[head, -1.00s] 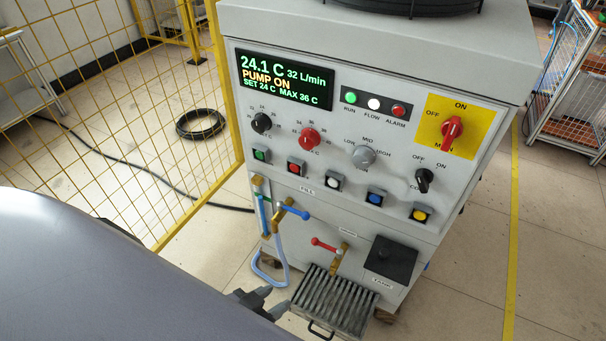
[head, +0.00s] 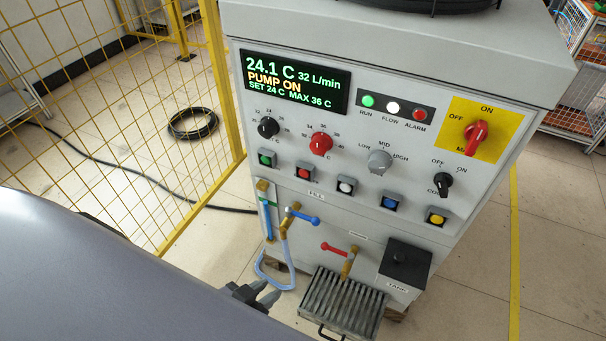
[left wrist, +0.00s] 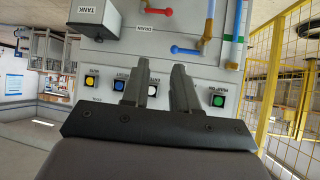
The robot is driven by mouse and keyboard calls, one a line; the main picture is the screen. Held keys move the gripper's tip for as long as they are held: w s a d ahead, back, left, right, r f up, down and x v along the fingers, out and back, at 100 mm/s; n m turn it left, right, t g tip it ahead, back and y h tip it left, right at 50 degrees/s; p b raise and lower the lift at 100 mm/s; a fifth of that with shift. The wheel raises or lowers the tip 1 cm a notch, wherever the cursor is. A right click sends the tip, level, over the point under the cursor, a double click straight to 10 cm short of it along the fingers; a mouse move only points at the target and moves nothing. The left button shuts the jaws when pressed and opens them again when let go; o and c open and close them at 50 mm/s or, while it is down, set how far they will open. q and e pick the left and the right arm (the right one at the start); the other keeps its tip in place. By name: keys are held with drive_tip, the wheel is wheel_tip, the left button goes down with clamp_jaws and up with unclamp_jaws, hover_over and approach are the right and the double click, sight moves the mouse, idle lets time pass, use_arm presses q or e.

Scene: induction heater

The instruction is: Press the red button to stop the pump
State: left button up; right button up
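The red button (head: 303,170) sits in the button row on the front panel of the grey machine, between the green button (head: 267,158) and the white button (head: 346,186). The display (head: 295,80) reads PUMP ON, 24.1 C, 32 L/min. My left gripper (head: 268,292) is low in front of the machine, apart from the red button, near the looped hose. In the left wrist view its two fingers (left wrist: 161,80) are spread with nothing between them. That view is upside down; the white button (left wrist: 152,90) and green button (left wrist: 218,100) show, and the red one is hidden, apparently behind a finger. My right gripper is not in view.
Below the buttons, a blue-handled valve (head: 303,216), a red-handled valve (head: 337,249), a slatted drain tray (head: 340,302) and a black tank lid (head: 405,263) stick out. A yellow mesh fence (head: 110,120) stands left. Open floor (head: 200,245) lies between.

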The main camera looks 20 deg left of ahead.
use_arm(q)
clamp_jaws()
idle(1.5)
